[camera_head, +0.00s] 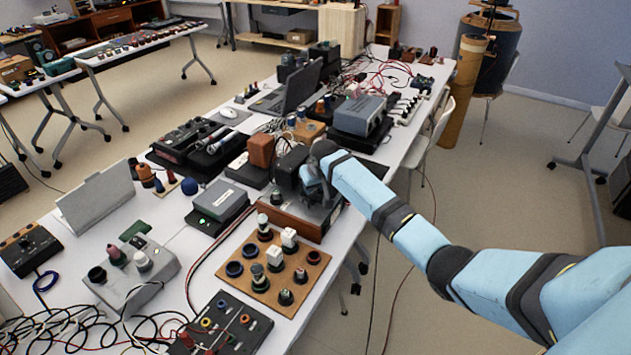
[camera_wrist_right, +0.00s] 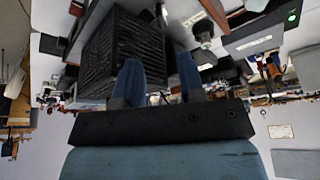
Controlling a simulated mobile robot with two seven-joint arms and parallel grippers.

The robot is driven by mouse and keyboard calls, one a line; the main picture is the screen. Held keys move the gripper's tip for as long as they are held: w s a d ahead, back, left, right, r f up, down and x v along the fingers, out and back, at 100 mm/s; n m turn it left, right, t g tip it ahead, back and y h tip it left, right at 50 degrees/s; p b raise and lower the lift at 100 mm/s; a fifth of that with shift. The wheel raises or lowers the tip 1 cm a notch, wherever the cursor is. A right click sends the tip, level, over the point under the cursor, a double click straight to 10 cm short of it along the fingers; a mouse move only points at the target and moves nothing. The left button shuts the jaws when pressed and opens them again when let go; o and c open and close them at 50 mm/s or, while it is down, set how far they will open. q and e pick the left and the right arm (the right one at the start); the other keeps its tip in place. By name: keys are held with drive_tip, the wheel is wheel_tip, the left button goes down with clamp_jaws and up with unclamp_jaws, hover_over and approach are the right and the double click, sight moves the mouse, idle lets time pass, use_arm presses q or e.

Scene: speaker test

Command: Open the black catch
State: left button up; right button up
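My right gripper (camera_head: 320,180) reaches over the table beside a black box (camera_head: 289,167). This box stands at a wooden-sided unit (camera_head: 298,222). In the right wrist view the two blue fingers (camera_wrist_right: 161,78) are apart with nothing visible between them. A black ribbed box (camera_wrist_right: 125,48) lies just beyond the left finger there; I cannot tell whether the finger touches it. I cannot make out the black catch for certain in either view; my gripper and wrist cover part of the unit in the head view. My left gripper is not in view.
A wooden board with knobs (camera_head: 251,281) and a grey device with a green light (camera_head: 219,201) stand nearby on the crowded white table (camera_head: 188,243). A brown block (camera_head: 261,150) and a laptop (camera_head: 297,90) are farther back. Open floor lies right of the table.

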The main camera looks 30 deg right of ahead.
drive_tip(key=shift+v, duration=1.15)
